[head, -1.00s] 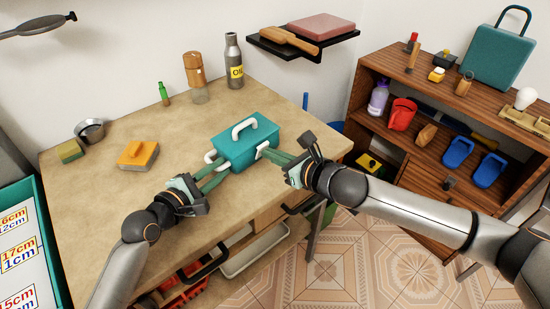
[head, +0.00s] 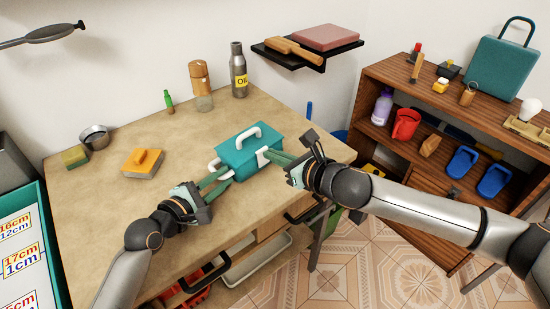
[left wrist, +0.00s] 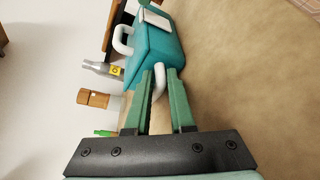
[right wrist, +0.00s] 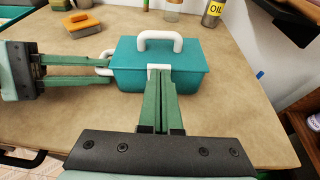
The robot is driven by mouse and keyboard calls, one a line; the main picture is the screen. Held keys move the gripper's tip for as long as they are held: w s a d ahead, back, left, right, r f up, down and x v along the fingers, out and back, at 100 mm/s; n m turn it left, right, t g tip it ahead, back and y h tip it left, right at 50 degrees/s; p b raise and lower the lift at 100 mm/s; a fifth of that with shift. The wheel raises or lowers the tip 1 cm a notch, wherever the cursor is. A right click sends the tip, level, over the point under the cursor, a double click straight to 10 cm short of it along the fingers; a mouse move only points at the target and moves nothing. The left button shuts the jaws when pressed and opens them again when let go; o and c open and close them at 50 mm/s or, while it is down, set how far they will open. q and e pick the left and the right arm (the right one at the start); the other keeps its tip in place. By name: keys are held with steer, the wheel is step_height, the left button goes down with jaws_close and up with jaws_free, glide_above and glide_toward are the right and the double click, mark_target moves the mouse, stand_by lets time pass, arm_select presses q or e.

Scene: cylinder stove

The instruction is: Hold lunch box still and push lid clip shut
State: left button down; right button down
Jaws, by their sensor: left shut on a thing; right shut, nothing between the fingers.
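The teal lunch box (head: 246,158) stands upright on the table with a white handle (head: 243,138) on its lid. It also shows in the right wrist view (right wrist: 190,75). A white clip (right wrist: 159,68) is on its front face, mostly behind my right fingertips. My left gripper (head: 213,179) is shut on the white loop (left wrist: 160,80) at the box's left end. My right gripper (head: 268,157) is shut and empty, its fingertips at the clip, touching or nearly so. Whether the clip is fully latched is hidden by the fingers.
The wooden table (head: 110,210) is clear around the box. An orange-topped block (head: 143,162), a metal bowl (head: 95,136), a green bottle (head: 169,101), a wooden-topped jar (head: 201,85) and an oil bottle (head: 238,72) stand farther back. A shelf unit (head: 400,155) is at the right.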

arm_select(q)
steer(key=shift+f, duration=0.15)
arm_select(e)
steer(key=shift+s+d, duration=0.4)
steer(key=shift+s, duration=0.05)
steer(key=shift+s+d, duration=0.95)
steer(key=shift+s, duration=0.25)
steer(key=s+d+r, duration=0.4)
steer(key=s+r, duration=0.1)
steer(key=r, duration=0.2)
steer(key=shift+s, duration=0.25)
arm_select(q)
steer(key=c, duration=0.7)
jaws_free()
